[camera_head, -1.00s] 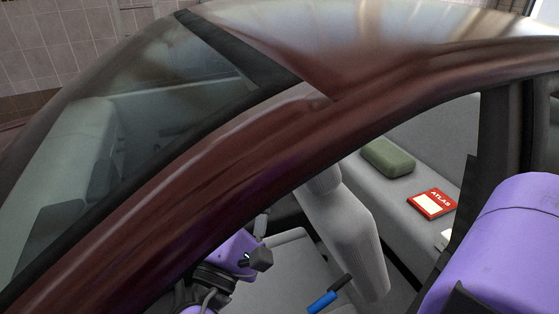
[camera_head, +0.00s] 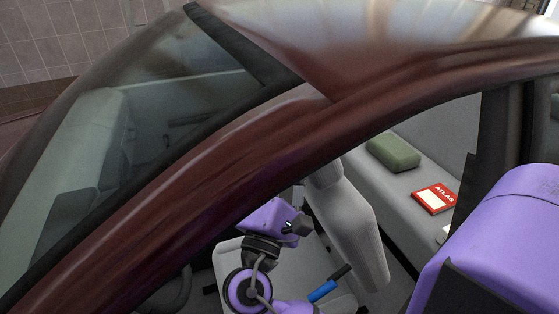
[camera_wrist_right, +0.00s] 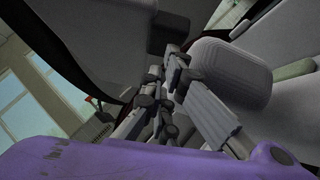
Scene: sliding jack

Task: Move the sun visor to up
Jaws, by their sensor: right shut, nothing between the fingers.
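In the head view, I cannot make out the sun visor; the car's dark red roof edge and pillar (camera_head: 230,150) cover the area behind the windscreen top. My purple right wrist (camera_head: 268,218) is inside the car, below that pillar, and its fingers are hidden there. In the right wrist view, my right gripper (camera_wrist_right: 160,92) is shut and empty, in front of a grey headrest (camera_wrist_right: 230,72). A pale grey panel (camera_wrist_right: 105,45) fills the upper left; I cannot tell whether it is the visor or the roof lining. My left gripper is not in view.
The windscreen (camera_head: 130,120) is at the left. A grey front seat back (camera_head: 350,225) stands close to my wrist. A green cushion (camera_head: 393,153) and a red atlas (camera_head: 433,198) lie on the rear seat. A blue-handled object (camera_head: 323,291) is low beside the front seat.

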